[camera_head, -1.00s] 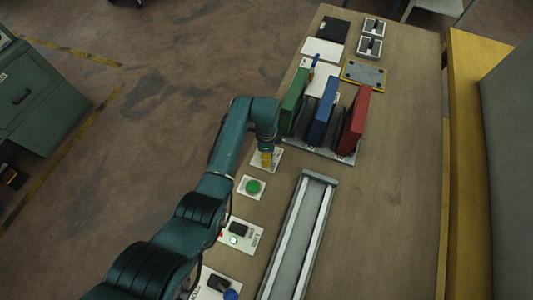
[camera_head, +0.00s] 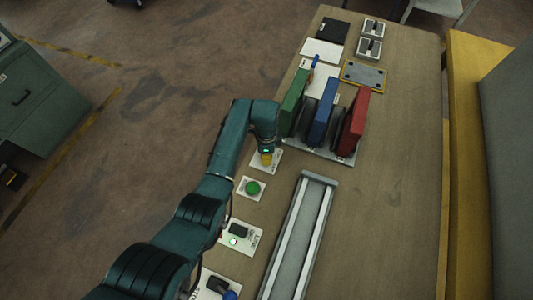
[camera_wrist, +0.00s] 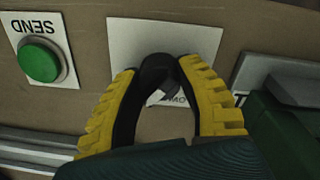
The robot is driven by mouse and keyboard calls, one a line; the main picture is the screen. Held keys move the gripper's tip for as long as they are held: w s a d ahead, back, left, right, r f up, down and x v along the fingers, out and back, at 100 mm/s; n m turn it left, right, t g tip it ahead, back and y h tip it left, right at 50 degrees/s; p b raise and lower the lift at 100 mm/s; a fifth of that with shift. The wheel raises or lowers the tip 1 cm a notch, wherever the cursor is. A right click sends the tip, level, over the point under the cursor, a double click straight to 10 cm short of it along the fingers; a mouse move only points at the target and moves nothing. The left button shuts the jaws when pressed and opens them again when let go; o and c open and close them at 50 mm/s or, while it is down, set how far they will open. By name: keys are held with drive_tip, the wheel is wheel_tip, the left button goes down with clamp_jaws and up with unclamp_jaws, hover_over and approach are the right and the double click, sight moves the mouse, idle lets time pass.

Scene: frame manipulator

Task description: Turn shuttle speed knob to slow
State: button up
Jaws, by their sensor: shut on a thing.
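The shuttle speed knob (camera_wrist: 157,68) is a dark round knob on a white label plate (camera_wrist: 120,38). In the wrist view it sits between the tips of my yellow-padded gripper (camera_wrist: 165,75). The fingers are shut on the knob from both sides. The plate's lettering is mostly hidden by the fingers, so the knob's setting cannot be read. In the head view my gripper (camera_head: 266,158) is down at the white plate (camera_head: 277,161) near the table's left edge, and the knob is hidden there.
A green SEND button (camera_head: 253,188) is beside the knob plate. A rack with green (camera_head: 294,100), blue (camera_head: 324,112) and red (camera_head: 354,122) upright pieces stands close to my gripper. A metal rail (camera_head: 302,235) lies along the table. The table's right side is clear.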

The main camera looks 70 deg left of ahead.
drive_tip(key=shift+s+n+p, duration=0.1)
drive_tip(key=shift+n+p, duration=0.65)
drive_tip(key=shift+n, duration=0.25)
drive_tip(key=n+p, duration=0.2)
drive_tip(key=n, duration=0.2)
drive_tip(key=shift+n, duration=0.3)
drive_tip(key=n+p, duration=0.1)
drive_tip(key=n, duration=0.2)
drive_tip(key=shift+f+n+p, duration=0.1)
drive_tip(key=shift+n+p, duration=0.2)
drive_tip(key=shift+n, duration=1.8)
drive_tip(key=o, duration=1.2)
drive_tip(key=shift+d, duration=0.1)
drive_tip(key=shift+o, duration=0.2)
